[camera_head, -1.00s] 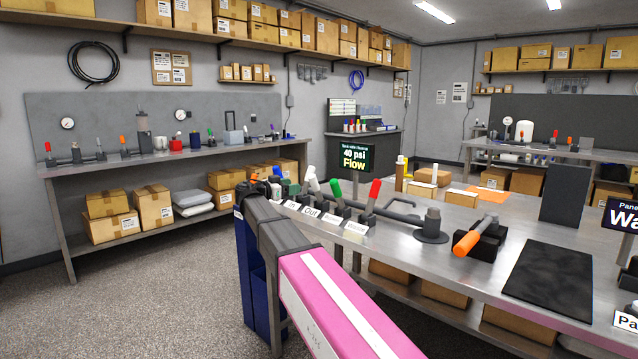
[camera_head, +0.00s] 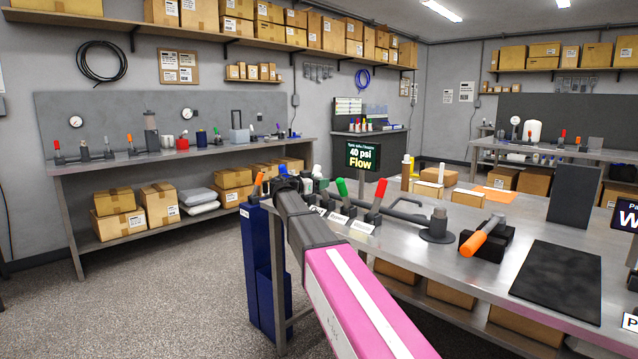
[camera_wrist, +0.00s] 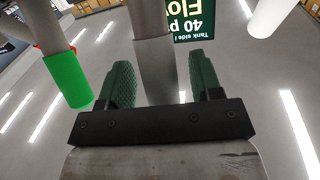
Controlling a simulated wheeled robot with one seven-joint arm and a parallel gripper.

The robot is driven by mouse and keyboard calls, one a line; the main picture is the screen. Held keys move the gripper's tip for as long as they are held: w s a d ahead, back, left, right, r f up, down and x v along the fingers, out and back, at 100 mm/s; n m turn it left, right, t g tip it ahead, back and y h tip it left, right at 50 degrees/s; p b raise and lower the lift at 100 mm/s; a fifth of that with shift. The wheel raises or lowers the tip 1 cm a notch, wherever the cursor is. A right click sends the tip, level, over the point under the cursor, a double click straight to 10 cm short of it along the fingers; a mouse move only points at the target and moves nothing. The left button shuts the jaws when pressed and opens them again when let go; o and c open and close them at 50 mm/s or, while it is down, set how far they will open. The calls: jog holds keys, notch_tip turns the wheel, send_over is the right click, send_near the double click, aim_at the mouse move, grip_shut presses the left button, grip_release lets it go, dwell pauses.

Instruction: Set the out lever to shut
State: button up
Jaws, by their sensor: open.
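A pale grey-white lever handle (camera_wrist: 156,75) stands between the two green fingers of my gripper (camera_wrist: 159,66) in the wrist view. The fingers are open on either side of it; I cannot tell whether either touches it. A green lever (camera_wrist: 68,80) stands beside my gripper, with a bit of red behind it. The white handle (camera_head: 317,171), green handle (camera_head: 342,187) and red handle (camera_head: 381,188) rise just beyond my arm. The Out label cannot be read now.
A sign (camera_head: 362,156) reading 40 psi Flow stands behind the levers; it also shows in the wrist view (camera_wrist: 194,20). A valve with an orange handle (camera_head: 476,243) and a dark mat (camera_head: 556,284) lie to the right on the steel bench (camera_head: 424,266).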

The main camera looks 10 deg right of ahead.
grip_shut()
jog(key=shift+w+d+r+g+y, duration=0.3)
jog(key=shift+w+d+g+y, duration=0.1)
jog(key=shift+d+y, duration=0.15)
jog(key=shift+w+d+r+g+y, duration=0.3)
jog(key=shift+w+d+y, duration=0.15)
jog(key=shift+y, duration=0.2)
jog(key=shift+w+d+r+n+g+y, duration=0.1)
jog(key=shift+w+d+n+g+y, duration=0.2)
jog(key=shift+w+d+y, duration=0.3)
jog(key=shift+w+d+f+n+g+y, duration=0.2)
jog(key=shift+w+d+g+y, duration=0.25)
jog(key=shift+d+y, duration=0.3)
jog(key=shift+w+d+f+n+g+y, duration=0.15)
jog(key=shift+w+d+g+y, duration=0.25)
jog(key=shift+d+g+y, duration=0.35)
jog(key=shift+w+d+f+n+g+y, duration=0.15)
jog(key=shift+w+d+g+y, duration=0.3)
jog(key=shift+y, duration=0.45)
jog(key=shift+d+f, duration=0.1)
jog(key=shift+d, duration=0.05)
